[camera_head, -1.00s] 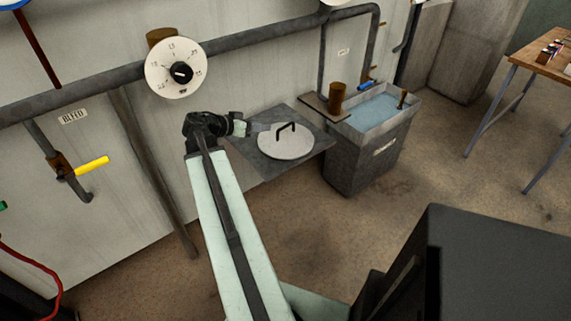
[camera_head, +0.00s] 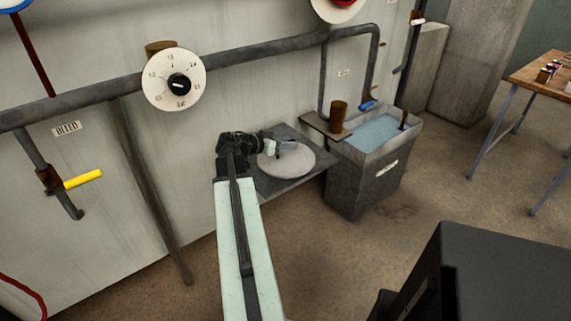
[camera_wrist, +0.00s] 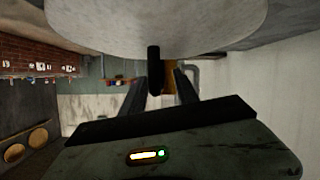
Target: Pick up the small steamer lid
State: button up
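The small steamer lid (camera_head: 291,166) is a round grey disc lying on a square dark shelf (camera_head: 263,187) against the wall. In the head view my gripper (camera_head: 288,146) is over the lid's far part and hides its handle. In the wrist view the lid (camera_wrist: 155,28) fills the top, and its dark handle (camera_wrist: 154,70) stands out from it. My gripper (camera_wrist: 158,85) shows there with its two fingers apart, one on each side of the handle. A gap shows between the handle and the right finger, and contact on the left is unclear.
A grey water tub (camera_head: 366,172) stands just right of the shelf, with a brown cylinder (camera_head: 338,117) on a board at its rim. A thick pipe (camera_head: 235,62) and a white dial (camera_head: 174,82) are on the wall above. A wooden table (camera_head: 545,80) is far right.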

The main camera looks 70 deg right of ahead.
grip_shut()
dwell(1.4)
